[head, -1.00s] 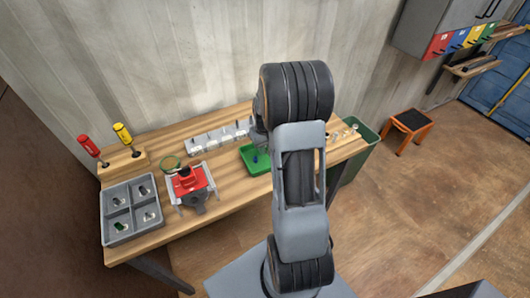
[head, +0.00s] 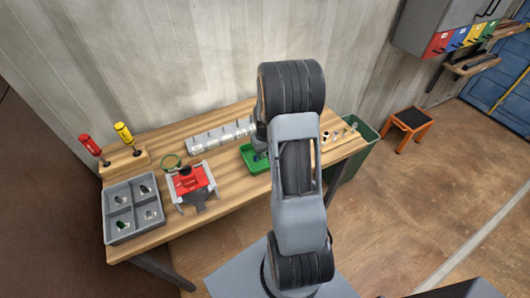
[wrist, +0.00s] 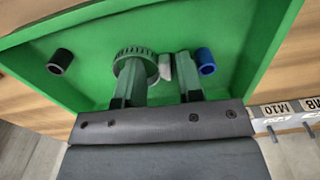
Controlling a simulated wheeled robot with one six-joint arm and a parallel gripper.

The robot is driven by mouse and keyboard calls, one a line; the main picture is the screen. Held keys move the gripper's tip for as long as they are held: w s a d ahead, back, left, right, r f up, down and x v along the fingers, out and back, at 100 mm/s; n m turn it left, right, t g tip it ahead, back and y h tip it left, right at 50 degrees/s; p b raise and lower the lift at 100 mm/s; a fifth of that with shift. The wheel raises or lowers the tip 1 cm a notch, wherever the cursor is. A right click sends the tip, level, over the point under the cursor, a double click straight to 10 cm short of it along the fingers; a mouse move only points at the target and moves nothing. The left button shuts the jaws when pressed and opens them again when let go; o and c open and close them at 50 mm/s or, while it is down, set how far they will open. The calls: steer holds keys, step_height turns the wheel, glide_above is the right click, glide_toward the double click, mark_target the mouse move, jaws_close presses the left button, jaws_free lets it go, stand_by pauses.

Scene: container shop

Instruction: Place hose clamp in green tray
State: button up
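The green tray (head: 251,168) stands on the bench, and its green floor fills most of the wrist view (wrist: 220,30). A grey, toothed, ring-shaped hose clamp (wrist: 135,52) shows over the tray floor in the wrist view, with its screw housing (wrist: 165,67) towards the right. My gripper (wrist: 160,68) is low at the tray. Its left finger overlaps the ring and the right finger is beside the housing. The fingers are apart, with the housing between them. I cannot tell whether they press on it or whether the clamp rests on the floor.
A black sleeve (wrist: 60,61) and a blue sleeve (wrist: 206,61) are in the tray. A grey compartment tray (head: 133,208), red vise (head: 192,182), screwdriver block (head: 125,163) and labelled rack (head: 220,137) share the bench. A green bin (head: 360,150) stands right of the bench.

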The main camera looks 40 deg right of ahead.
mark_target(265, 154)
steer(key=shift+r, duration=0.1)
step_height(265, 154, up, 12)
steer(key=b, duration=0.2)
steer(key=s+a+r+n+t, duration=0.1)
steer(key=s+a+r, duration=0.3)
steer(key=a, duration=0.5)
steer(key=s+a+r+n+t, duration=0.1)
steer(key=s+a+r+t, duration=0.2)
steer(key=s+a, duration=0.6)
steer(key=shift+a+r+t, duration=0.25)
steer(key=shift+r+t, duration=0.05)
steer(key=shift+r, duration=0.15)
